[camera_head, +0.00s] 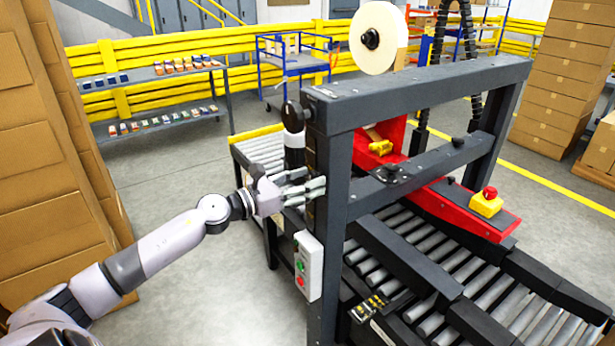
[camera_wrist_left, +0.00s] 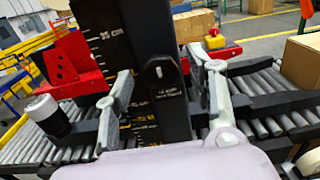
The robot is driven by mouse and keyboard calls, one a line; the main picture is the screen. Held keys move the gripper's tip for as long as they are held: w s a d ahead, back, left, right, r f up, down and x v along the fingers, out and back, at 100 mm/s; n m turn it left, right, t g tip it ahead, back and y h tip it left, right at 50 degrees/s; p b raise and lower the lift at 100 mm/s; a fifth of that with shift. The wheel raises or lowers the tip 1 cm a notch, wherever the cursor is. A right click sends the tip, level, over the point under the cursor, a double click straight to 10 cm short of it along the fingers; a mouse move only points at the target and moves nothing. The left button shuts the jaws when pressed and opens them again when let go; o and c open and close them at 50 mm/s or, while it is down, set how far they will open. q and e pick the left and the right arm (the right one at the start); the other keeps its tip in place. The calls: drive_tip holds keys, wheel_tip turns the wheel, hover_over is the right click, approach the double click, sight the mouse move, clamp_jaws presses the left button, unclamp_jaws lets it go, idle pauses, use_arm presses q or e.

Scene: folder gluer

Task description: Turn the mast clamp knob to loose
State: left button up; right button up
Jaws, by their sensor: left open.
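The mast clamp knob (camera_wrist_left: 158,72) is a dark knob with a short pale mark, on the black mast plate (camera_wrist_left: 150,30) in the left wrist view. White print below it is too small to read surely. My left gripper (camera_wrist_left: 166,78) is open, one finger on each side of the knob, with gaps between the fingers and the knob. In the head view my left gripper (camera_head: 308,188) is at the dark left post (camera_head: 335,225) of the machine. The knob cannot be made out there. My right gripper is not in view.
A grey button box (camera_head: 308,265) hangs just below my left gripper. The roller conveyor (camera_head: 410,260) and a red arm with a red stop button (camera_head: 489,192) lie right of the post. Stacked cartons (camera_head: 40,190) stand at left. The floor between is clear.

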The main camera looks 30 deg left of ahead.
use_arm(q)
drive_tip(key=shift+w+d, duration=0.15)
drive_tip(key=shift+w, duration=0.05)
drive_tip(key=shift+c, duration=0.2)
drive_tip(key=c, duration=1.1)
